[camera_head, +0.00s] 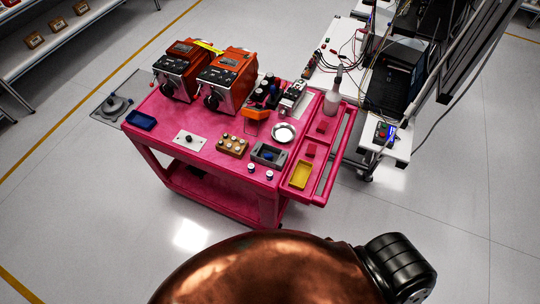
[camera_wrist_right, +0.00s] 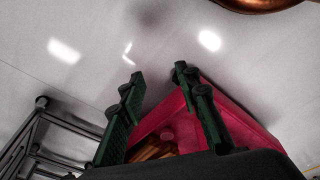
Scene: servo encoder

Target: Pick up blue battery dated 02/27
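Two small blue-and-white cylinders stand near the front edge of the pink cart in the head view, one at the left (camera_head: 250,168) and one at the right (camera_head: 269,175). They look like batteries, but no date can be read on either. My right gripper (camera_wrist_right: 157,74) shows in the right wrist view with its two dark green fingers apart and nothing between the tips. It is away from the cylinders, above the grey floor, with pink cart parts behind the fingers. My left gripper is in neither view.
The pink cart (camera_head: 216,175) carries a brown block with several round tops (camera_head: 232,145), a grey box (camera_head: 268,154), a silver bowl (camera_head: 284,132), a yellow tray (camera_head: 300,175), a blue tray (camera_head: 141,120) and two orange machines (camera_head: 228,79). Floor in front is clear.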

